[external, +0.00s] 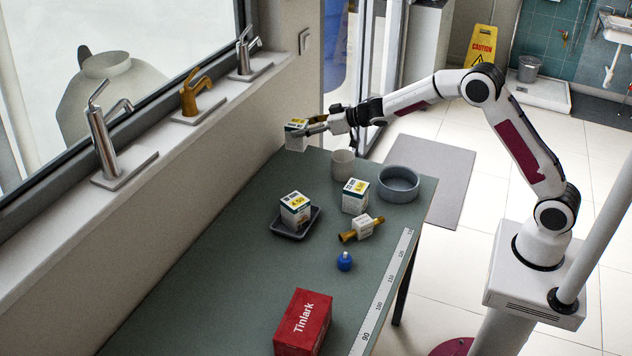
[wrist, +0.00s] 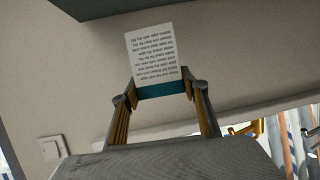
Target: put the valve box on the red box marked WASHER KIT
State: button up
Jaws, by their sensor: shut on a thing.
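A small white box (external: 295,138) with a yellow label is in my gripper (external: 318,127), held up beside the wall at the table's far end. In the wrist view the fingers of my gripper (wrist: 160,94) press on both sides of the white box (wrist: 153,58), over its teal band; small upside-down print covers the face towards me. I cannot read a name on it. A red box (external: 292,340) lies on the near part of the table, well apart from my gripper. The word I read on it is "Tinlark"; I see no WASHER KIT mark.
Similar white boxes stand on the table, one (external: 354,198) bare and one (external: 295,205) on a dark tray (external: 283,234). A grey cup (external: 343,165), round grey bowl (external: 399,183), brass valve (external: 348,236) and blue item (external: 344,261) stand around. Table (external: 230,270) is clear on the left.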

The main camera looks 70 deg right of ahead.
jog(key=s+a+r+n+g+y, duration=0.1)
jog(key=s+a+r+n+y, duration=0.1)
jog(key=a, duration=1)
jog(key=s+a+r+n+g+y, duration=0.1)
jog(key=s+a+r+n+y, duration=0.15)
jog(key=a, duration=0.85)
jog(key=s+a+r+n+y, duration=0.1)
jog(key=s+a+r+y, duration=0.15)
jog(key=a, duration=0.95)
jog(key=s+a+r+n+g+y, duration=0.2)
jog(key=s+a+n+g+y, duration=0.2)
jog(key=s+a, duration=1.8)
jog(key=a+n+g, duration=0.1)
jog(key=n+g, duration=0.1)
jog(key=shift+s+n, duration=0.3)
jog(key=shift+n, duration=0.05)
notch_tip(320, 180, down, 6)
jog(key=shift+f, duration=0.15)
